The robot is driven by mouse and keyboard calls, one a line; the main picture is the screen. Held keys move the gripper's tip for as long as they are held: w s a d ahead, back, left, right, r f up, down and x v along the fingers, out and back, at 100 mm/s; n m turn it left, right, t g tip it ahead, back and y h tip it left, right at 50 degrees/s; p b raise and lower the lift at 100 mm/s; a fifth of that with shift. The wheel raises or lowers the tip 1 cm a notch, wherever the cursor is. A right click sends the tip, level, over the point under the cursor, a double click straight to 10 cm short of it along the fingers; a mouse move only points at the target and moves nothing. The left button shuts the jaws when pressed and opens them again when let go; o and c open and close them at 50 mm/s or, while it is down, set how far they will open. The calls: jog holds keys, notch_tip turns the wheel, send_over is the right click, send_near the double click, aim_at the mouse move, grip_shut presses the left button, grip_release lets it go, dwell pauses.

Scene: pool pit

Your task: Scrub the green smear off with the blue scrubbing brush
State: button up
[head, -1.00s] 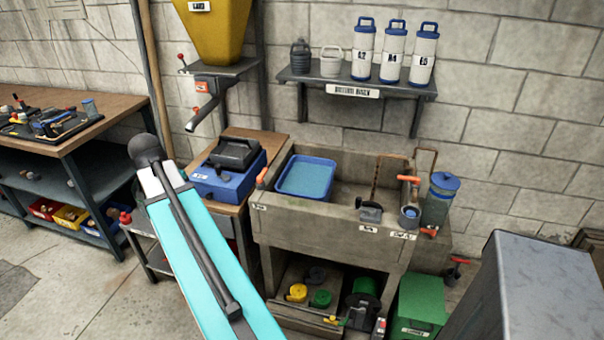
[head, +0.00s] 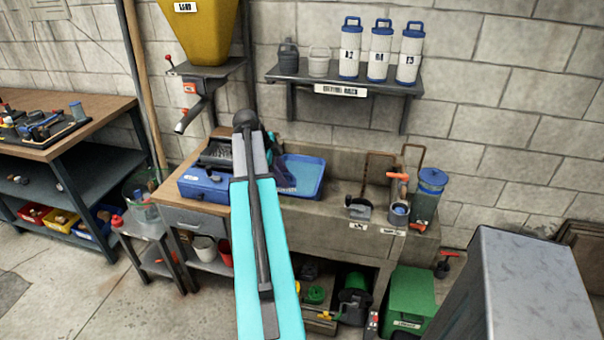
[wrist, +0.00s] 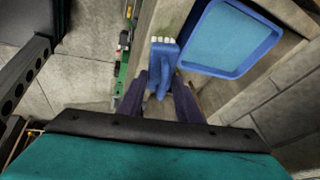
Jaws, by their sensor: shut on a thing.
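The blue scrubbing brush (wrist: 163,58) is in my gripper (wrist: 163,88) in the wrist view. Its blue body sits between the dark fingers, and its white bristles show at the far end. The brush is above the sink's left side, left of the blue tray (wrist: 232,38). In the head view my arm covers most of the gripper and brush.
The blue tray also shows in the concrete sink (head: 335,210) in the head view. A blue box (head: 203,187) stands left of my arm. A black-handled tool (head: 359,207) is on the sink's front edge. A grey cabinet (head: 520,285) stands front right.

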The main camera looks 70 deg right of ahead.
jog(key=s+d+m+y, duration=0.1)
jog(key=s+d+m, duration=0.1)
jog(key=s, duration=0.3)
jog(key=shift+s+d+m+g, duration=0.3)
jog(key=shift+s, duration=0.1)
jog(key=shift+f, duration=0.15)
